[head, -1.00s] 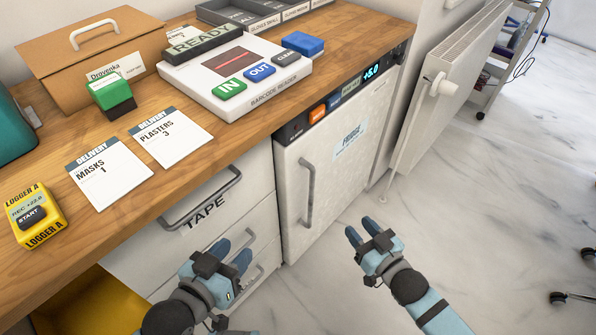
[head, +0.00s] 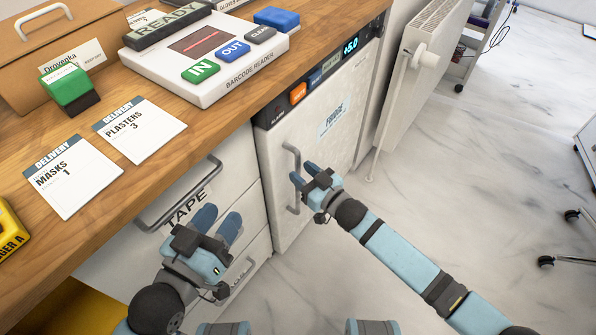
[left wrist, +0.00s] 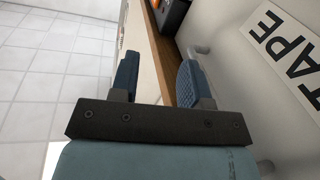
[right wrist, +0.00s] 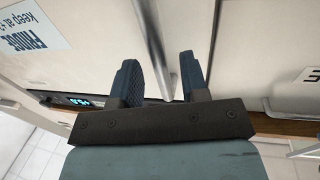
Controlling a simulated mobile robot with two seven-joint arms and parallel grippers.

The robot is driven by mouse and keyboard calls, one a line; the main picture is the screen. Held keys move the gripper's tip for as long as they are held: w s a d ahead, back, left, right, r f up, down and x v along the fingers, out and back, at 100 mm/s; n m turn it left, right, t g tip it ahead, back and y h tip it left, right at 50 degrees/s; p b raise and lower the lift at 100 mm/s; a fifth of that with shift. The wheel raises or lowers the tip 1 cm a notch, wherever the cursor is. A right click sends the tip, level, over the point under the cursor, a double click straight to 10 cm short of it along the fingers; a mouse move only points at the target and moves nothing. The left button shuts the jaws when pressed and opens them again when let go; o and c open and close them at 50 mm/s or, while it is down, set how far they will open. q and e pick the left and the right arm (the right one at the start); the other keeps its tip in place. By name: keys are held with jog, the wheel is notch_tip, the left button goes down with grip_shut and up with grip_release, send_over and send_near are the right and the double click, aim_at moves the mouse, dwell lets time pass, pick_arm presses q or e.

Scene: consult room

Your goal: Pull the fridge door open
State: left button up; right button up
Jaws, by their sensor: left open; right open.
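The white fridge door (head: 325,125) is shut under the counter, with a grey vertical bar handle (head: 291,180) on its left side. My right gripper (head: 303,173) is at the handle. In the right wrist view the handle (right wrist: 166,62) runs between the two open fingers (right wrist: 160,80), nearer the right finger. I cannot tell whether a finger touches it. My left gripper (head: 217,222) is open and empty in front of the drawers, left of the fridge. In the left wrist view its fingers (left wrist: 158,80) stand apart with nothing between them.
The TAPE drawer (head: 190,200) with its bar handle is beside my left gripper. The wooden counter (head: 120,190) carries a barcode reader (head: 215,85) and delivery cards. A radiator (head: 425,60) stands right of the fridge. The floor (head: 450,170) before the fridge is clear.

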pick_arm(q)
jog(key=shift+d+r+t, duration=0.15)
jog(key=shift+r+t, duration=0.15)
jog(key=shift+r, duration=0.4)
pick_arm(e)
jog(key=shift+x, duration=1.05)
pick_arm(q)
jog(key=shift+h, duration=0.3)
